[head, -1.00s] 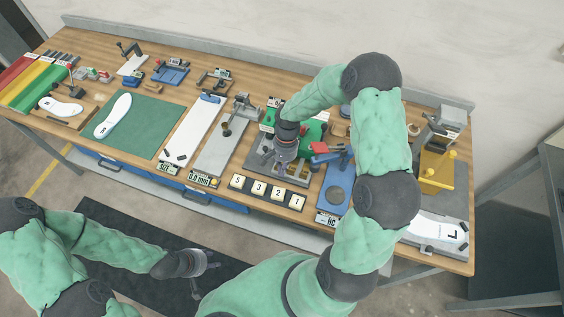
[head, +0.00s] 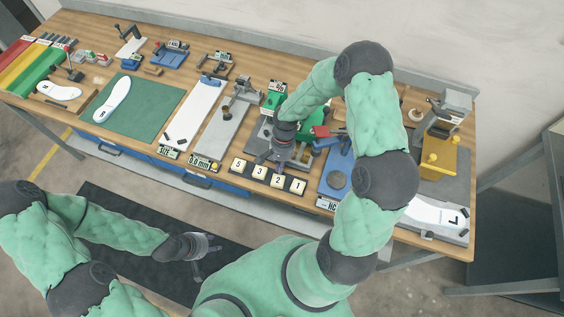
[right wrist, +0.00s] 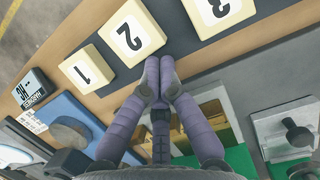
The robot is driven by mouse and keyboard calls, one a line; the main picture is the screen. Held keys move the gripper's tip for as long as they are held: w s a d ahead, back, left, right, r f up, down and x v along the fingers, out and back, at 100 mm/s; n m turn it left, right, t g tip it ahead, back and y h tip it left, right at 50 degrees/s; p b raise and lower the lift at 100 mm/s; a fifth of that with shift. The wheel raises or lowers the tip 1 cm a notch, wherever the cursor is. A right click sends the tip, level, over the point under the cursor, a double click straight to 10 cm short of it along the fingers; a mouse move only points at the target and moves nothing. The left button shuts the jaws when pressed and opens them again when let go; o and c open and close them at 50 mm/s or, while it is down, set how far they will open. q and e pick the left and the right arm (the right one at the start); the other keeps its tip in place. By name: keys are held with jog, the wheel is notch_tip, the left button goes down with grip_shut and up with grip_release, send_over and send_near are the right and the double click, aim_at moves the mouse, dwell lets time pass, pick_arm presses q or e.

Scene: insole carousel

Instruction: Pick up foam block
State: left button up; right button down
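A row of cream blocks with black numbers lies along the table's front edge: 5 (head: 239,164), 3 (head: 259,172), 2 (head: 278,181) and 1 (head: 297,186). I cannot tell which thing is the foam block. The right wrist view shows blocks 1 (right wrist: 87,69), 2 (right wrist: 131,37) and 3 (right wrist: 217,10). My right gripper (head: 279,160) points down behind the row. Its fingertips (right wrist: 159,80) are together beside the edge of block 2, with nothing visible between them; contact with the block is unclear. My left gripper (head: 209,245) hangs away from the table, fingers unclear.
A blue fixture (head: 337,176) stands right of the row, and a grey plate fixture (head: 219,135) stands left. A green fixture (head: 274,102) is behind my right gripper. A yellow fixture (head: 441,156) is at the far right. The green mat (head: 142,108) has bare space.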

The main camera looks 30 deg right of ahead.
aim_at(278, 181)
jog(key=shift+s+a, duration=0.85)
jog(key=shift+a, duration=0.1)
jog(key=shift+s+a, duration=0.1)
jog(key=shift+a, duration=0.05)
jog(key=shift+r, duration=0.15)
